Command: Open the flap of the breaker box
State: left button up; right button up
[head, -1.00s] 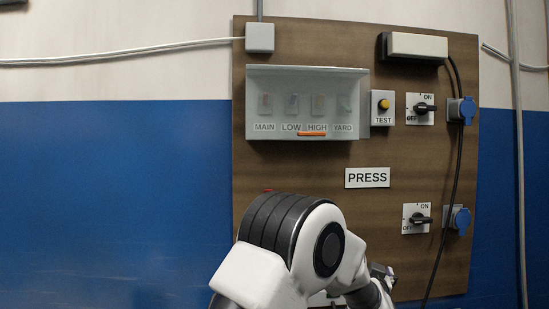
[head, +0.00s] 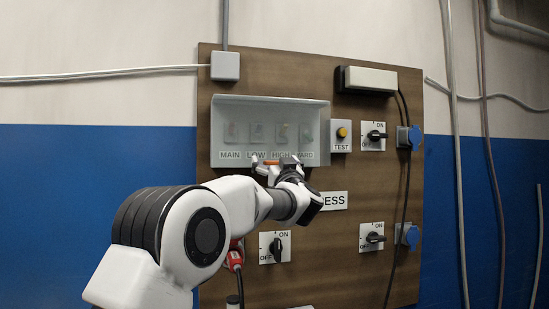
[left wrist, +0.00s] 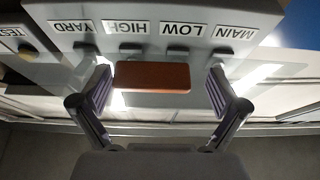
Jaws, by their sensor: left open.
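The breaker box (head: 270,110) hangs on a brown board, with a clear flap over several switches labelled MAIN, LOW, HIGH and YARD. The flap looks closed. Its orange handle (head: 271,162) is at the lower edge, partly hidden by my gripper. My left gripper (head: 279,166) is at the handle, open. In the left wrist view the handle (left wrist: 152,76) lies between the two spread fingers of the gripper (left wrist: 160,82), with a gap on each side. My right gripper is not in view.
A TEST button (head: 342,133) and an upper rotary switch (head: 374,136) sit right of the box. A partly hidden PRESS label (head: 334,200) is below. Two lower rotary switches (head: 372,237) (head: 275,247), blue sockets and a hanging black cable (head: 405,190) are also on the board.

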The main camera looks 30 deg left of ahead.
pick_arm(q)
jog(key=shift+w+d+f, duration=0.15)
jog(key=shift+w+d, duration=0.15)
jog(key=shift+c, duration=0.4)
jog(key=shift+w+d, duration=0.1)
jog(key=c, duration=0.6)
jog(key=shift+s, duration=0.3)
jog(key=c, duration=1)
jog(key=shift+r, duration=0.2)
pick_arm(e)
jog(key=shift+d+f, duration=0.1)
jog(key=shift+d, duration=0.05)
pick_arm(q)
jog(key=shift+d+f+p, duration=0.1)
jog(key=shift+p, duration=0.2)
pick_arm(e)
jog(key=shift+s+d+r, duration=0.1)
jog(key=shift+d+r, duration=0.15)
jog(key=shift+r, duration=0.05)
pick_arm(q)
jog(key=shift+s+d, duration=0.1)
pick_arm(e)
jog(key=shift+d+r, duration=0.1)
